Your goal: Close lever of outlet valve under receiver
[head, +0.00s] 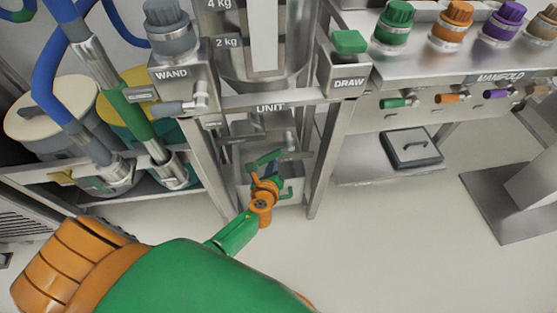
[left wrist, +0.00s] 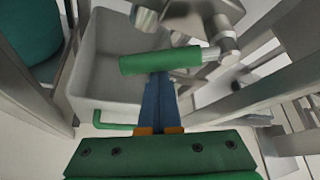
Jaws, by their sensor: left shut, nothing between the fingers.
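The outlet valve lever has a green handle (head: 265,159) under the receiver (head: 263,70); in the left wrist view the handle (left wrist: 160,61) lies roughly crosswise, joined at its right end to a metal valve (left wrist: 222,38). My left gripper (head: 268,177) is low in the frame below the receiver. Its blue fingers (left wrist: 160,92) are shut and empty. Their tips are right at the near side of the green handle and overlap its lower edge in the picture; I cannot tell whether they touch it. My right gripper is not in view.
A grey bin (left wrist: 92,60) with a green handle (left wrist: 112,126) stands below the valve. Metal frame posts (head: 329,160) flank it closely. Left are drums (head: 50,115) with hoses; right is a manifold (head: 465,75) with coloured knobs. The floor at right is mostly clear.

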